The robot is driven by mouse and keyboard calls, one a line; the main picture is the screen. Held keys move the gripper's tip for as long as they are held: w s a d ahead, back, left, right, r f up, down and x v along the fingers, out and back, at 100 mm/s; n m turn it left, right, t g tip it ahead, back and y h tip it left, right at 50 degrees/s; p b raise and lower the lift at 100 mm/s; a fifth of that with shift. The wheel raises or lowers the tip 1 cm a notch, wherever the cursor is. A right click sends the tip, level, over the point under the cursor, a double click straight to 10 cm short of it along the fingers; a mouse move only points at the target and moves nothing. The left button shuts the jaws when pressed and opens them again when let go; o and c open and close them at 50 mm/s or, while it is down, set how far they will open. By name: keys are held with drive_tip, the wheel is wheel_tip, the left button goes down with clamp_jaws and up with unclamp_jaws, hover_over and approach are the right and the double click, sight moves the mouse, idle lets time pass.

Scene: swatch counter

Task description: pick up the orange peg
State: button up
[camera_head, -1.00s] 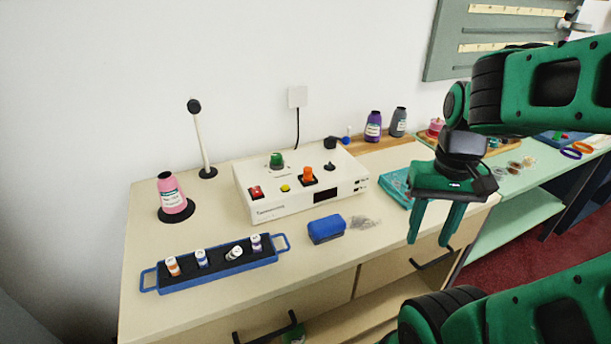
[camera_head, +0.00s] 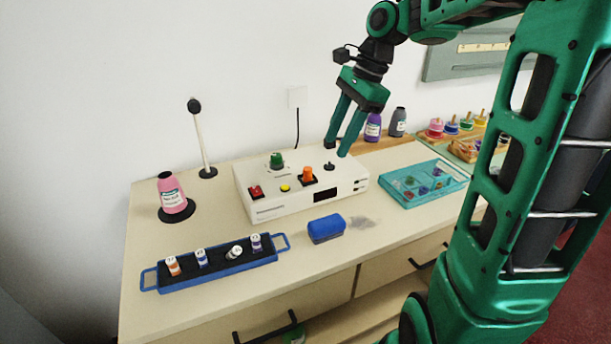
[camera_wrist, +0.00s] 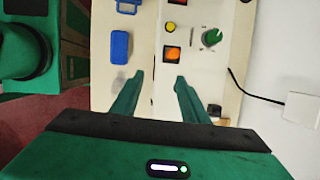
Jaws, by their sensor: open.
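The orange peg (camera_head: 308,173) stands upright on a black square on top of the white control box (camera_head: 270,208). In the wrist view the orange peg (camera_wrist: 173,53) lies beyond the fingertips, slightly right of the gap between them. My gripper (camera_head: 336,149) is open and empty, with its fingers pointing down over the right rear of the box. In the wrist view my gripper (camera_wrist: 159,77) shows both fingers apart with nothing between them. The peg is apart from the fingers and not hidden.
The box also carries a green knob (camera_head: 276,160), a red switch (camera_head: 256,191) and a yellow button (camera_head: 285,188). A blue case (camera_head: 326,229) lies in front. A blue rack (camera_head: 214,274) holds several vials. A teal tray (camera_head: 396,201) is at right.

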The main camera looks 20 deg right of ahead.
sight(309, 168)
drive_tip(key=w+a+f, duration=0.1)
drive_tip(key=f, duration=0.2)
drive_tip(key=w+a+f+m, duration=0.1)
drive_tip(key=a+f, duration=0.1)
drive_tip(key=f, duration=0.1)
drive_tip(key=w+a+f+m, duration=0.1)
drive_tip(key=w+a+f, duration=0.1)
drive_tip(key=shift+a+f+y, duration=0.2)
drive_tip(key=shift+f+y, duration=0.2)
idle(0.3)
clamp_jaws()
